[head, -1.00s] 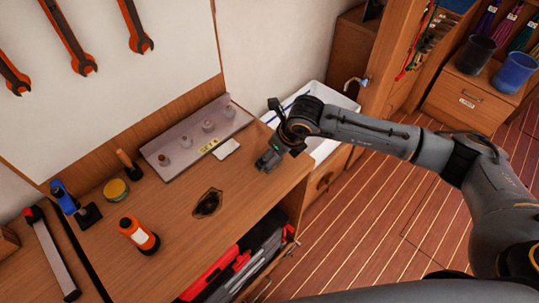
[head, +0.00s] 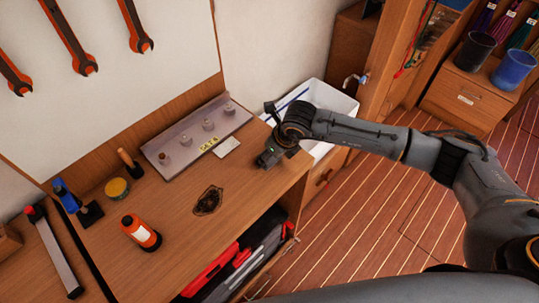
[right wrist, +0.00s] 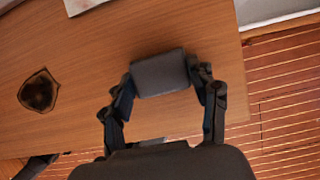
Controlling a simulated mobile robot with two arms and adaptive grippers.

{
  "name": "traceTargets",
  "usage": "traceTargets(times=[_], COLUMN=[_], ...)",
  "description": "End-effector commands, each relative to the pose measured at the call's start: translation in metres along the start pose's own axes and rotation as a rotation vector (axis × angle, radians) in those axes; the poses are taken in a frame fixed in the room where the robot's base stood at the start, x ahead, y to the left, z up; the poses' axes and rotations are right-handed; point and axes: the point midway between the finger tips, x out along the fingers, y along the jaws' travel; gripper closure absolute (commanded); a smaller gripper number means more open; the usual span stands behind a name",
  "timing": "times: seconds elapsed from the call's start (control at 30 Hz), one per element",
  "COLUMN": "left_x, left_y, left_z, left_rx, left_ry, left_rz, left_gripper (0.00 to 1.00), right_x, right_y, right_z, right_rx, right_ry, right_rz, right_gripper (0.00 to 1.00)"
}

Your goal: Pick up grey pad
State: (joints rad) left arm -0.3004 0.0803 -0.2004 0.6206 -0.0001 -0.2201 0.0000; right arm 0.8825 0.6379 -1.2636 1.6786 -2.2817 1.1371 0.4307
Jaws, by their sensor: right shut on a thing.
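The grey pad (right wrist: 159,73), a small dark grey block, sits between the fingertips of my right gripper (right wrist: 161,80) in the right wrist view. Both fingers touch its sides and are shut on it. In the head view my right gripper (head: 268,158) is at the right end of the wooden bench, low over its top; the pad is hard to tell from the fingers there. I cannot tell whether the pad still touches the bench. My left gripper is not in view.
The bench (head: 165,210) has a dark stain (head: 207,201), an orange bottle (head: 141,233), a yellow-lidded tin (head: 117,188) and a grey rack with several knobs (head: 197,137). A white card (head: 227,147) lies left of the gripper. A white basin (head: 335,103) stands behind the arm.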

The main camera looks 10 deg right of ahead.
Motion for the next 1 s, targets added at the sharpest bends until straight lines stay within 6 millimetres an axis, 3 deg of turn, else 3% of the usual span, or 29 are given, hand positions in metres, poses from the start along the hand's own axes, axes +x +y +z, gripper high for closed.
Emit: traceTargets(times=[0.17, 0.37, 0.67, 0.8, 1.0], left_x=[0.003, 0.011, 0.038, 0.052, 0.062], left_y=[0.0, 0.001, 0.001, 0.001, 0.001], left_z=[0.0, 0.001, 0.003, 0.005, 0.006], left_rx=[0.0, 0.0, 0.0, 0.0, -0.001], left_ry=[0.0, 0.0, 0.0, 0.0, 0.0], left_rz=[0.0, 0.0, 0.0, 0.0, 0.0], left_gripper=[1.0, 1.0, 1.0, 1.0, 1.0], right_x=[-0.005, -0.029, -0.094, -0.113, -0.135], right_y=[0.0, -0.001, 0.045, 0.073, 0.1], right_z=[0.002, 0.012, 0.007, -0.005, -0.017], right_rx=[0.0, -0.001, -0.007, -0.007, -0.005], right_ry=[0.0, -0.004, -0.005, -0.004, -0.002], right_rz=[0.0, -0.001, 0.0, 0.002, 0.0], right_gripper=[0.71, 0.71, 0.71, 0.71, 0.71])
